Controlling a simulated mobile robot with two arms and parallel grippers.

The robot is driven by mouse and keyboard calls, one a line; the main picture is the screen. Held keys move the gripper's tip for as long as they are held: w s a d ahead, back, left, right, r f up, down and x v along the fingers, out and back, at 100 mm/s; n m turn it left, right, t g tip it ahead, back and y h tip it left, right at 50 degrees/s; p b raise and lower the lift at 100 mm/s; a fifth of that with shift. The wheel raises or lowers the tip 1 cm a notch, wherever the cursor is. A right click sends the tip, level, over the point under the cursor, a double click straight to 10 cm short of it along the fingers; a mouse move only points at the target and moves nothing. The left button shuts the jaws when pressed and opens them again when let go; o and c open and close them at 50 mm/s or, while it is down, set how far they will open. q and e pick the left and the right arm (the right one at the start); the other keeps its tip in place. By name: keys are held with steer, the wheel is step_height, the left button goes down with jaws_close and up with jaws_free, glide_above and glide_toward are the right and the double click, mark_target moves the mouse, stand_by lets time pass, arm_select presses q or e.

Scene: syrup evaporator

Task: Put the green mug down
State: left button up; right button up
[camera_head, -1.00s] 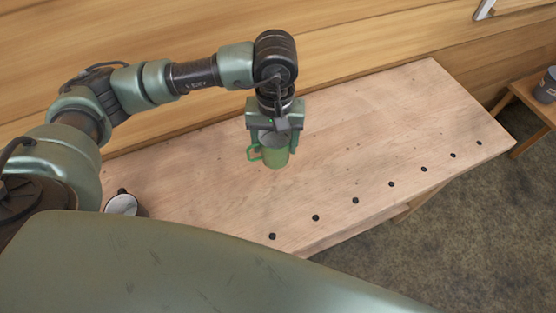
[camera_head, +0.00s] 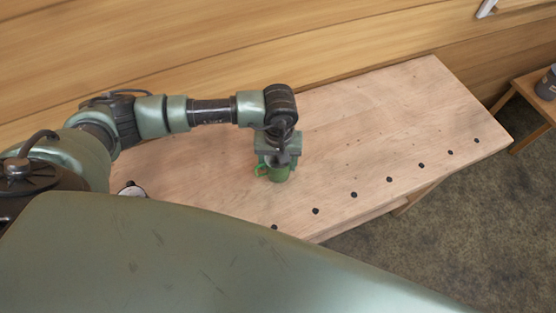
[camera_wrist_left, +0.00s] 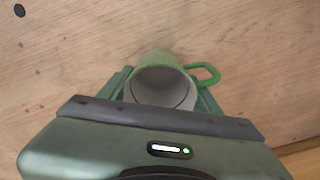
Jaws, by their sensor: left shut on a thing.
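The green mug (camera_head: 278,173) is upright between the fingers of my left gripper (camera_head: 278,162), over the wooden bench (camera_head: 390,120). Its handle points left in the head view. In the left wrist view the mug (camera_wrist_left: 160,62) shows its open rim and grey inside, with the handle to the right. The left gripper (camera_wrist_left: 165,90) is shut on it, one finger on each side. The mug's base is close to the bench top; I cannot tell whether it touches. My right gripper is not in view.
A white mug with a dark handle (camera_head: 132,190) stands at the bench's left end, partly hidden by my body. Several black dots line the front edge. The bench is clear to the right. A small side table (camera_head: 528,88) holds a dark container (camera_head: 547,85).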

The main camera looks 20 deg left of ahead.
arm_select(q)
steer(key=shift+f, duration=0.15)
steer(key=o, duration=1.5)
